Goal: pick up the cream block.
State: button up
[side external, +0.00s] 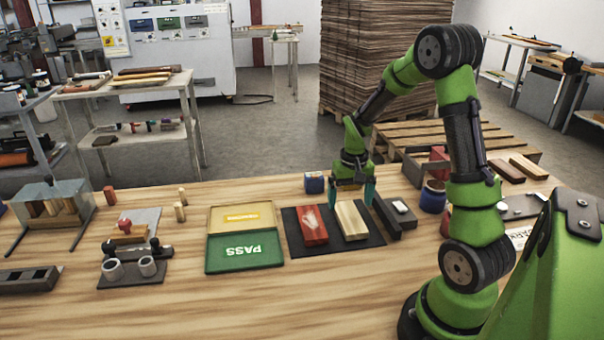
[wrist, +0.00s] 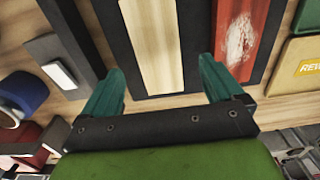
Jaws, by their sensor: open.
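The cream block (side external: 350,220) is a long pale wooden block lying flat on a dark mat (side external: 291,232), to the right of a red block (side external: 312,225) with a whitish worn patch. In the wrist view the cream block (wrist: 153,40) lies ahead of and between my two teal fingertips, and the red block (wrist: 242,35) is just right of it. My gripper (side external: 354,192) is open and empty, above the far end of the cream block. Its fingers (wrist: 158,78) stand wide apart and do not appear to touch the block.
A dark bar (side external: 386,218) and a grey piece with a white top (side external: 402,209) sit right of the mat. The wooden table's front is clear.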

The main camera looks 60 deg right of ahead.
aim_at(350, 216)
jog(key=f, duration=0.4)
jog(key=shift+s+a+f, duration=0.1)
jog(key=shift+s+f, duration=0.15)
jog(key=shift+f, duration=0.05)
jog(key=c, duration=1.2)
